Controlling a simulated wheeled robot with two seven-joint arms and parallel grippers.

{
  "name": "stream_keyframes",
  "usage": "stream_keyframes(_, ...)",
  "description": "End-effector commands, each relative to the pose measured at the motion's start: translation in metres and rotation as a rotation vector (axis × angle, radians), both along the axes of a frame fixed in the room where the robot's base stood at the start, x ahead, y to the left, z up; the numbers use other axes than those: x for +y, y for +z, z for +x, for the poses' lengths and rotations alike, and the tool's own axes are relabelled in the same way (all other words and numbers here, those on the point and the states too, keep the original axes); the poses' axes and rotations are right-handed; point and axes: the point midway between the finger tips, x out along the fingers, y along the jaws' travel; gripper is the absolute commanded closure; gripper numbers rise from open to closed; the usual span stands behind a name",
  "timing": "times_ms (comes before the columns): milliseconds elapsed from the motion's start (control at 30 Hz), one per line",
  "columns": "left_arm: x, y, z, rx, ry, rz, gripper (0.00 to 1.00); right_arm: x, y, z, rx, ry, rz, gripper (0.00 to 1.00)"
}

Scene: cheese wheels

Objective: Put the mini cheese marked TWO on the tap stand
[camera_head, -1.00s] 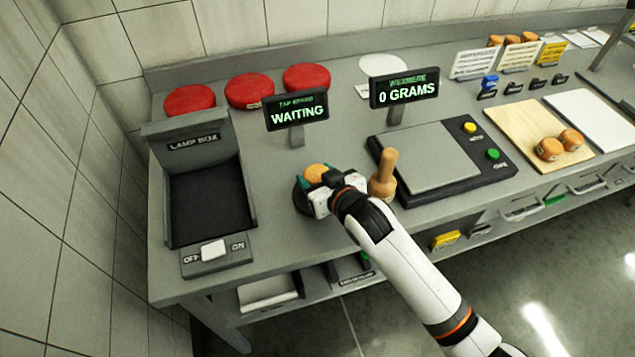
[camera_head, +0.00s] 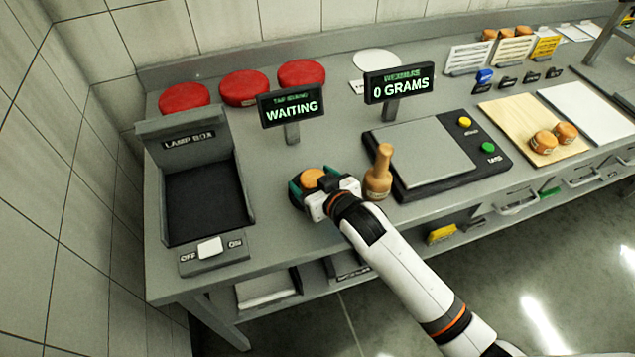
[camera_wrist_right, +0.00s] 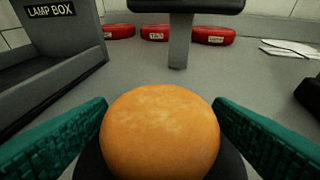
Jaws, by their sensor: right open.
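A small orange mini cheese (camera_head: 312,178) sits on the round black tap stand (camera_head: 297,196), below the display reading WAITING (camera_head: 291,105). In the right wrist view the cheese (camera_wrist_right: 160,132) rests on the dark stand between my green finger pads, with a gap on each side. Its mark cannot be read. My right gripper (camera_head: 311,187) is open around the cheese; it also shows in the right wrist view (camera_wrist_right: 160,125). My left gripper is not in view.
A wooden mallet (camera_head: 379,173) stands just right of my right gripper. The lamp box (camera_head: 195,190) is to the left. A scale (camera_head: 425,160) reads 0 GRAMS. Red cheese wheels (camera_head: 244,88) lie behind. Two small cheeses (camera_head: 544,142) sit on a wooden board (camera_head: 510,112).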

Motion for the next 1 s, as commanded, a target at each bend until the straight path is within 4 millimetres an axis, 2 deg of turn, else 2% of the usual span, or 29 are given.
stream_keyframes(167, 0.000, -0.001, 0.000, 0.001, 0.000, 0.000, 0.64, -0.007, 0.007, -0.013, -0.001, 0.000, 0.000, 0.25)
stream_keyframes(600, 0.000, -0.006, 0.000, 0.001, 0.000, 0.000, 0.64, -0.046, 0.040, -0.083, 0.000, 0.000, 0.000, 0.25)
stream_keyframes(800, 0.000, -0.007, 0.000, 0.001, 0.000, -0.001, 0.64, -0.054, 0.047, -0.095, -0.001, 0.000, 0.000, 0.25)
stream_keyframes(1000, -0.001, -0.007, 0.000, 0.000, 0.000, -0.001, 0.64, -0.054, 0.048, -0.097, -0.001, 0.000, 0.000, 0.25)
